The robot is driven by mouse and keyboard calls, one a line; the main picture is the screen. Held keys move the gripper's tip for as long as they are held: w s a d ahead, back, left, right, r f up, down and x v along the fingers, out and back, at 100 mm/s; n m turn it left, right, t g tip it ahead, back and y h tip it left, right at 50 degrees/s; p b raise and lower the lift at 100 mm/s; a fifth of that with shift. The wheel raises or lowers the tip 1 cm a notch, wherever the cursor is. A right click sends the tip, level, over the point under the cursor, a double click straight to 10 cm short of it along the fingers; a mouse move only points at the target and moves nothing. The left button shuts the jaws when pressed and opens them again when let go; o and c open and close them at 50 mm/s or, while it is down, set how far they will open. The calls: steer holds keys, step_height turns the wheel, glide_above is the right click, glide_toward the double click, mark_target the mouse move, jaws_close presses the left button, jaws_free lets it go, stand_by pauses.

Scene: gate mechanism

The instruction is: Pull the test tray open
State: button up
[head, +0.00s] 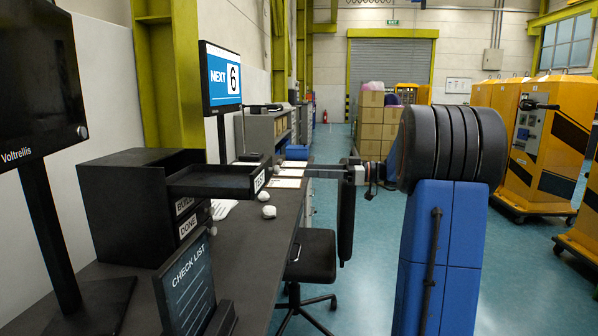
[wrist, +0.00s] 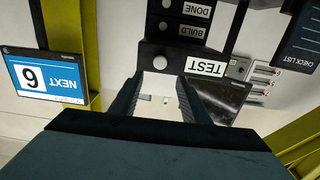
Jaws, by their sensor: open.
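The black test tray (head: 212,181) is the top drawer of a black cabinet (head: 125,207), with a white TEST label on its front. In the head view it sticks out well to the right of the cabinet. I cannot tell whether the fingers touch the knob. The BUILD drawer (wrist: 192,31) and DONE drawer (wrist: 197,10) look shut.
A checklist board (head: 187,290) stands before the cabinet on the dark desk (head: 252,260). Small white lumps (head: 268,211) lie on the desk below the tray. A screen reading NEXT 6 (head: 222,80) stands behind. A black chair (head: 312,257) is at the desk's right; open floor lies beyond.

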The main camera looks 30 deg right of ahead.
steer(key=v, duration=0.8)
steer(key=shift+a, duration=0.15)
steer(key=s+a+f+m+g+h, duration=0.2)
steer(key=s+a+f, duration=0.15)
steer(key=a, duration=0.45)
steer(key=s+a+f+m+g+h, duration=0.2)
steer(key=s+a+f+g, duration=0.15)
steer(key=a, duration=0.55)
steer(key=s+a+f+m+g+h, duration=0.1)
steer(key=s+a+f+g+h, duration=0.15)
steer(key=s+a, duration=0.4)
steer(key=s+a+f+m+t+h, duration=0.2)
steer(key=s+f+m+h, duration=0.3)
steer(key=s+f, duration=0.9)
steer(key=s+a+h, duration=0.1)
steer(key=s+h, duration=0.2)
steer(key=s, duration=0.1)
steer(key=shift+m, duration=0.4)
